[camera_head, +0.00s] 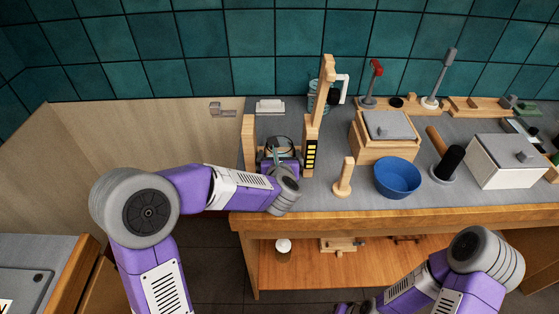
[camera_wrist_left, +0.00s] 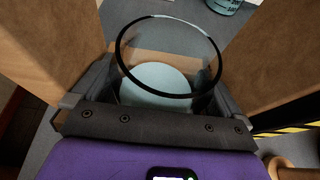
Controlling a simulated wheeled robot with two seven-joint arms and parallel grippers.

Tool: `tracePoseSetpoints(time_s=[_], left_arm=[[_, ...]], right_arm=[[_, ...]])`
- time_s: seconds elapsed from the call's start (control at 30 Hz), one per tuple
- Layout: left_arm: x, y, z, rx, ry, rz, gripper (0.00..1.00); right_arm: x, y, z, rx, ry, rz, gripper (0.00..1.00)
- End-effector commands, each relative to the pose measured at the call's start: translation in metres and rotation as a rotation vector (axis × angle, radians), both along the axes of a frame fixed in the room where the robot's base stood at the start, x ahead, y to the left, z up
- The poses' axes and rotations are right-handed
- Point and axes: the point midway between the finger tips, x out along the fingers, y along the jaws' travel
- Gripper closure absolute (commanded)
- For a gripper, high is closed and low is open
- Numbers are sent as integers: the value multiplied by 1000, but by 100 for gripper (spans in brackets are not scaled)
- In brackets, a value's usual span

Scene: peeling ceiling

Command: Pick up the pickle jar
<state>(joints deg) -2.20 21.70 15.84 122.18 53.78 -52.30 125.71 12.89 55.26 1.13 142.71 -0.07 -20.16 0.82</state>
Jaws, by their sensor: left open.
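My left gripper (camera_head: 279,149) is open over the bench, in a gap between two wooden uprights. In the left wrist view, a clear round glass vessel (camera_wrist_left: 124,50) with a black rim and a pale blue-green disc inside stands between the open fingers (camera_wrist_left: 160,82); I cannot tell whether they touch it. A small jar with a white lid and dark contents (camera_head: 283,250) stands on the lower shelf. No label shows, so I cannot tell which is the pickle jar. My right arm is at the lower right, its hand mostly cut off by the bottom edge.
The wooden post (camera_head: 312,125) with yellow-black markings stands close right of my left gripper. A wooden peg (camera_head: 344,177), blue bowl (camera_head: 398,180) and wooden box (camera_head: 384,152) crowd the bench (camera_head: 300,212). A teal-marked beaker (camera_wrist_left: 226,4) stands behind.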

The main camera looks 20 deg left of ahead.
Motion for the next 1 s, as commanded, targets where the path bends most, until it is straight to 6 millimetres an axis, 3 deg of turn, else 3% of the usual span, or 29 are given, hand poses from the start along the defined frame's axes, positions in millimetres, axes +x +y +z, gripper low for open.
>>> tracePoseSetpoints(time_s=[0.07, 0.57, 0.87, 1.0], left_arm=[[0, 0, 0, 0, 0, 0, 5], [0, 0, 0, -1, 0, 0, 81], [0, 0, 4, 0, -4, 0, 83], [0, 0, 14, -1, -6, 1, 83]], right_arm=[[0, 0, 0, 0, 0, 0, 41], [0, 0, 0, 0, 0, 0, 41], [0, 0, 1, 0, 0, 0, 41], [0, 0, 5, 0, 0, 0, 41]])
